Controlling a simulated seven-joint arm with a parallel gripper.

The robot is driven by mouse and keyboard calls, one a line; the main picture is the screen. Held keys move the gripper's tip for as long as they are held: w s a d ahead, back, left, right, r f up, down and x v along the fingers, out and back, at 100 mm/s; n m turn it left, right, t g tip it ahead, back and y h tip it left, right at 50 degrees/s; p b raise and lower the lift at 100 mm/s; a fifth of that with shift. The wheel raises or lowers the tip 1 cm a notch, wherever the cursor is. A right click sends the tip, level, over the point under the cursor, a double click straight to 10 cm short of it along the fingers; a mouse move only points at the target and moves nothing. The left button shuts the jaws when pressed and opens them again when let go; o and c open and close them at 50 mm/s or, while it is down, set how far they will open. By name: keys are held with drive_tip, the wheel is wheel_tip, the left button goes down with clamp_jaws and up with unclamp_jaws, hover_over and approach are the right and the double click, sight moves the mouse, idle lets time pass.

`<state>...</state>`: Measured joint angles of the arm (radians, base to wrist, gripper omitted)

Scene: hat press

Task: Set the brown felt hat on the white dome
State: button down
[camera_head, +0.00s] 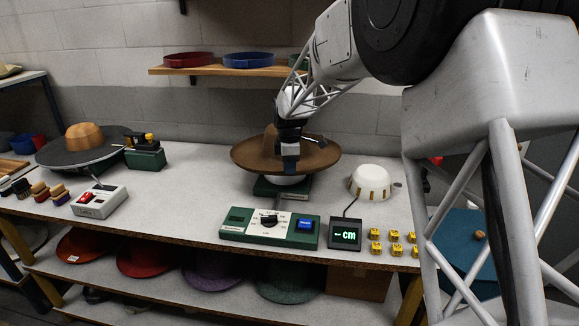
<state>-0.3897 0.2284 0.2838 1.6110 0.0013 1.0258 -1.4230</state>
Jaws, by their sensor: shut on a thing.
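The brown felt hat (255,158), with a wide brim, is level in the middle of the view. My gripper (289,150) comes from above right and is shut on the hat near its crown.
In front are a green control box (270,228), a small display (345,234) reading "cm" and several yellow cubes (375,247). At left are a round dark plate (60,152) with a wooden block, a switch box (100,202) and brushes (40,192). A shelf (220,70) hangs behind.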

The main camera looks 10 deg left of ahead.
sight(313, 171)
drive_tip(key=shift+w+d+r, duration=0.3)
drive_tip(key=shift+m, duration=0.4)
drive_tip(key=w+d+r, duration=0.1)
drive_tip(key=d, duration=0.1)
drive_tip(key=d+r, duration=0.1)
drive_tip(key=d, duration=0.1)
drive_tip(key=w+d+r, duration=0.1)
drive_tip(key=d, duration=0.1)
drive_tip(key=shift+w+d, duration=0.35)
drive_tip(key=s+d+f+m, duration=0.1)
drive_tip(key=s+d+f, duration=0.1)
drive_tip(key=d, duration=0.7)
drive_tip(key=s+d+f+m, duration=0.1)
drive_tip(key=d+f+m, duration=0.1)
drive_tip(key=d, duration=0.8)
drive_tip(key=shift+s, duration=0.35)
